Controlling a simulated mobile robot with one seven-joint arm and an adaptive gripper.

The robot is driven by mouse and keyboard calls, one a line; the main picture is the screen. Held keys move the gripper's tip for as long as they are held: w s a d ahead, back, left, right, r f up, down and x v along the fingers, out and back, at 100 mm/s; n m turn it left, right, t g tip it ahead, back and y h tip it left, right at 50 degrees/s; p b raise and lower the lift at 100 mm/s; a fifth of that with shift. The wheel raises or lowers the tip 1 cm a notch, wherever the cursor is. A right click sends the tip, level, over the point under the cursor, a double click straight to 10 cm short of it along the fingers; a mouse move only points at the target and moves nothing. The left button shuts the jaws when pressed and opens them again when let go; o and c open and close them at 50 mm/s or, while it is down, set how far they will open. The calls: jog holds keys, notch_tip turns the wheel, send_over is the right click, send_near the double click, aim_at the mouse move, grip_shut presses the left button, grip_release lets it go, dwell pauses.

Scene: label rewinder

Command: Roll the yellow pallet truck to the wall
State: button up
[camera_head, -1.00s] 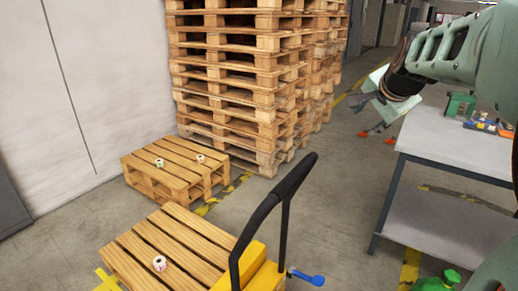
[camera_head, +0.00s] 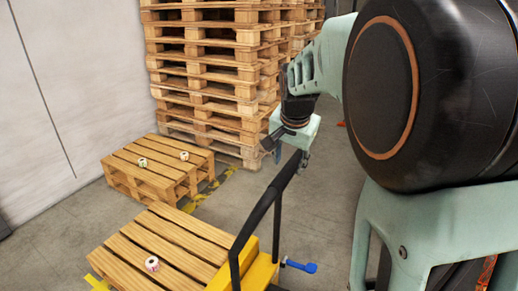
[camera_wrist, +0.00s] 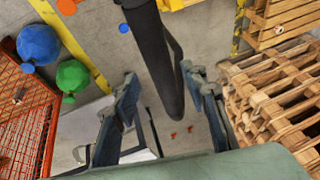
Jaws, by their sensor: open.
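The yellow pallet truck (camera_head: 262,274) stands at the bottom centre of the head view, with a wooden pallet (camera_head: 165,240) at its left. Its black looped handle (camera_head: 262,205) rises towards my gripper (camera_head: 286,155), which is at the handle's top end. In the wrist view my gripper (camera_wrist: 158,76) is open, and the black handle (camera_wrist: 160,62) runs between and beyond its spread fingers. I cannot tell whether the fingers touch it. The pale wall (camera_head: 75,75) is at the upper left of the head view.
A second low pallet (camera_head: 160,165) carrying small rolls lies between truck and wall. A tall pallet stack (camera_head: 205,70) stands behind it. In the wrist view, blue (camera_wrist: 38,44) and green (camera_wrist: 73,76) rounded objects and an orange mesh cage (camera_wrist: 22,115) are on the left.

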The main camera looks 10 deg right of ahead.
aim_at(288, 170)
jog(key=shift+x, duration=2.3)
grip_shut()
